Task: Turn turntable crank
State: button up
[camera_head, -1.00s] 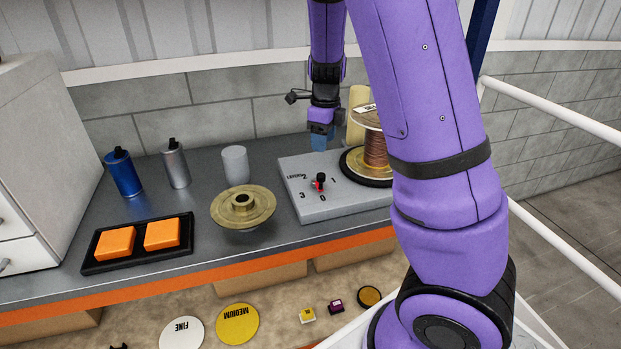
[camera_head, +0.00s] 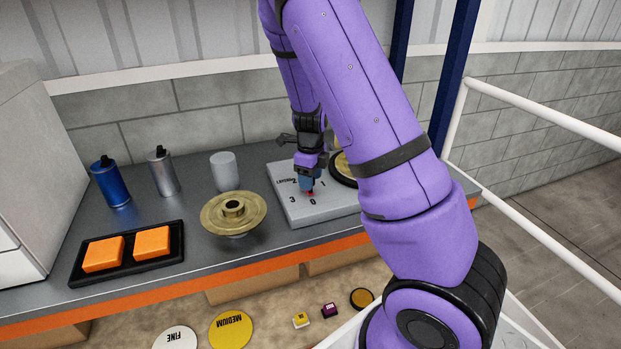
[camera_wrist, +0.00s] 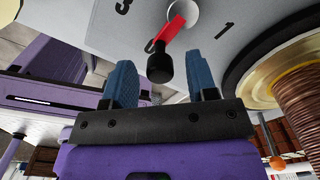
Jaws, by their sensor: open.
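The crank (camera_wrist: 172,32) has a red arm on a silver hub and a black knob (camera_wrist: 160,66). In the wrist view the knob shows in the gap between the blue fingers of my gripper (camera_wrist: 160,70), with space on both sides. My gripper is open and holds nothing. In the head view my gripper (camera_head: 306,184) points down over the crank on the grey turntable base (camera_head: 318,212), hiding most of it; a bit of red shows below the fingers. Numbers are printed around the crank. The copper wire spool (camera_wrist: 298,85) stands right of the crank, mostly hidden by my arm in the head view.
A brass disc (camera_head: 234,212) with a hub sits left of the base. A white cup (camera_head: 224,171), a blue spray can (camera_head: 111,182), a silver can (camera_head: 163,172) and a black tray (camera_head: 78,268) with orange blocks stand further left on the bench.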

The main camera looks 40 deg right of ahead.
jog(key=shift+f, duration=0.2)
jog(key=shift+c, duration=0.3)
jog(key=c, duration=0.9)
jog(key=shift+d+n, duration=0.15)
jog(key=shift+n, duration=0.15)
